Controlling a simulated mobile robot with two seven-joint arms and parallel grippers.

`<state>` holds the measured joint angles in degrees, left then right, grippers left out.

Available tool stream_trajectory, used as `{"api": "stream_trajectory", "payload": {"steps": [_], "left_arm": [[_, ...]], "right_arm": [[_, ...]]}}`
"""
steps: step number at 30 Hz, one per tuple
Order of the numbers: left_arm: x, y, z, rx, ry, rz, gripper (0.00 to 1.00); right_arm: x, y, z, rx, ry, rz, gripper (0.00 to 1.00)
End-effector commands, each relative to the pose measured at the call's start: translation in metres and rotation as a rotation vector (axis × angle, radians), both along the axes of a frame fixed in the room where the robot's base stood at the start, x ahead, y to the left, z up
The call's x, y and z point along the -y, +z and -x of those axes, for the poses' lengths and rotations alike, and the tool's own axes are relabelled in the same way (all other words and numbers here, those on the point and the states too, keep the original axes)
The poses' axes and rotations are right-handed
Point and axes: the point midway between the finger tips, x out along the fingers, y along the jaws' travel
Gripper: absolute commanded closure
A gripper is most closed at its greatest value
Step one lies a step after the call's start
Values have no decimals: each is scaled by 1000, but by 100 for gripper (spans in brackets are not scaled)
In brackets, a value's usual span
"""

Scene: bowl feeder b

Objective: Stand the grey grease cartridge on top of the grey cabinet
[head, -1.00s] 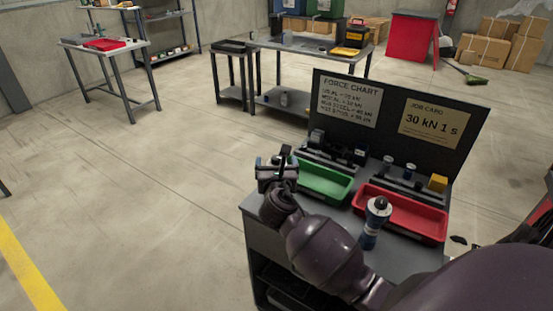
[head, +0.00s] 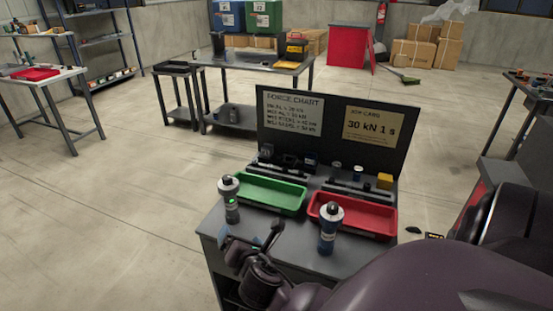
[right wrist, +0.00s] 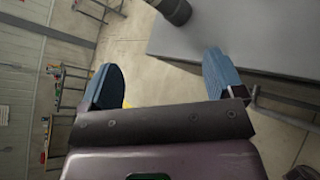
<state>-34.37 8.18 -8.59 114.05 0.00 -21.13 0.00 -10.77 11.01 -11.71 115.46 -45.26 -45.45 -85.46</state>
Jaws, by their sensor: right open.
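The grey grease cartridge (head: 232,207), with a pale collar, dark tip and small green mark, stands upright on the grey cabinet (head: 283,240), at its left side by the green tray. My right gripper (head: 250,240) is in front of and below it in the head view, open and empty, apart from it. In the right wrist view, the open fingers (right wrist: 165,82) have nothing between them. The lower part of a dark cylinder, seemingly the cartridge (right wrist: 173,10), stands near the edge of the grey top (right wrist: 240,35) beyond them. My left gripper is not in view.
A blue cartridge (head: 327,240) stands in front of the red tray (head: 378,221). The green tray (head: 270,194) lies left of it. A dark board (head: 335,140) with two notices rises behind. Floor left of the cabinet is clear.

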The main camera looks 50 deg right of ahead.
Motion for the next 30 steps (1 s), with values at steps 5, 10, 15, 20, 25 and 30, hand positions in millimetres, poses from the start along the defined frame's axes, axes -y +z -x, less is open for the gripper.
{"api": "stream_trajectory", "payload": {"steps": [5, 10, 15, 20, 25, 30], "left_arm": [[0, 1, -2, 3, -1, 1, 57], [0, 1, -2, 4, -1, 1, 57], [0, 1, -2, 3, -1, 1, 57], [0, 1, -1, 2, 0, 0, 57], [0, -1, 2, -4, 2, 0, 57], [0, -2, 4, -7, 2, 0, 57]], "right_arm": [[-8, -48, 37, 54, -75, -497, 12], [-17, -82, 74, 111, -215, -979, 12], [-23, -108, 114, 182, -416, -1447, 12], [-27, -122, 144, 255, -611, -1803, 12], [-28, -128, 161, 309, -739, -2008, 12], [-28, -129, 165, 325, -771, -2059, 12]]}}
